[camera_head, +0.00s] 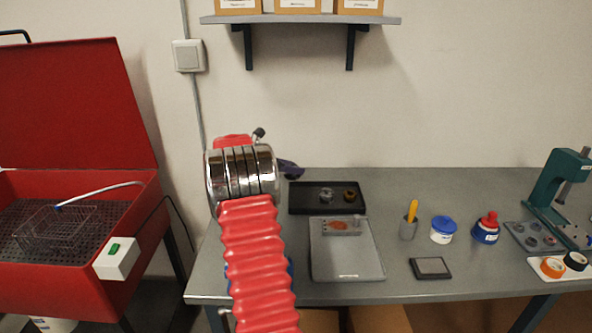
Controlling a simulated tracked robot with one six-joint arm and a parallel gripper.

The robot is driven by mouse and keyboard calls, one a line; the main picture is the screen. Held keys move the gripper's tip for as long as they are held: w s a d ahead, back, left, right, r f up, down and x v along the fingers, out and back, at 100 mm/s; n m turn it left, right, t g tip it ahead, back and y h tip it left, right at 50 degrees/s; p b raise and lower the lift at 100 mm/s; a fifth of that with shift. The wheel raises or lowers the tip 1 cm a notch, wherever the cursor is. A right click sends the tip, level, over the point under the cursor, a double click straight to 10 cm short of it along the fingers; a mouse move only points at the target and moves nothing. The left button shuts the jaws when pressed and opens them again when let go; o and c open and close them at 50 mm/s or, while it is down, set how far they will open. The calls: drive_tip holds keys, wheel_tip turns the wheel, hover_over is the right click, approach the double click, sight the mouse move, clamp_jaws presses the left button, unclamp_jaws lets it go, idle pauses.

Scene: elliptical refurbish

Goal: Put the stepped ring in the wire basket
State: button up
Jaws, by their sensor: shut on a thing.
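The wire basket (58,232) stands inside the open red washing tank at the left, on a dark perforated floor. My arm rises in front of the table's left end, with red bellows and a shiny banded metal joint. My gripper's fingers do not show; they seem hidden behind the arm, so anything they hold is hidden too. A black tray (300,207) on the table holds a silver round part (327,195) and a brownish round part (350,195). I cannot tell whether either is the stepped ring.
The red tank's raised lid (70,105) stands behind the basket; a thin hose (105,190) arches over it. A control box (116,257) sits on its front right edge.

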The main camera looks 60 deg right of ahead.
drive_tip(key=w+a+n+t, duration=0.35)
drive_tip(key=w+a, duration=0.45)
drive_tip(key=a, duration=0.3)
drive_tip(key=w+a+r+n+t, duration=0.1)
drive_tip(key=w+a+n+t, duration=0.25)
drive_tip(key=w+a, duration=0.6)
drive_tip(key=w+a+n+t, duration=0.35)
drive_tip(key=w+a, duration=0.25)
drive_tip(key=a, duration=0.7)
drive_tip(key=s+a+f+n+t+y, duration=0.1)
drive_tip(key=a+f+n+t+y, duration=0.1)
drive_tip(key=a, duration=0.9)
drive_tip(key=s+a+f+n+t+y, duration=0.2)
drive_tip(key=a+n+y, duration=0.1)
drive_tip(key=a, duration=0.9)
drive_tip(key=s+a+f+n+t+y, duration=0.2)
drive_tip(key=a+n, duration=0.2)
drive_tip(key=a, duration=0.8)
drive_tip(key=shift+f, duration=0.25)
drive_tip(key=shift+w+a+t, duration=0.1)
drive_tip(key=shift+w+t, duration=0.05)
drive_tip(key=shift+t, duration=0.1)
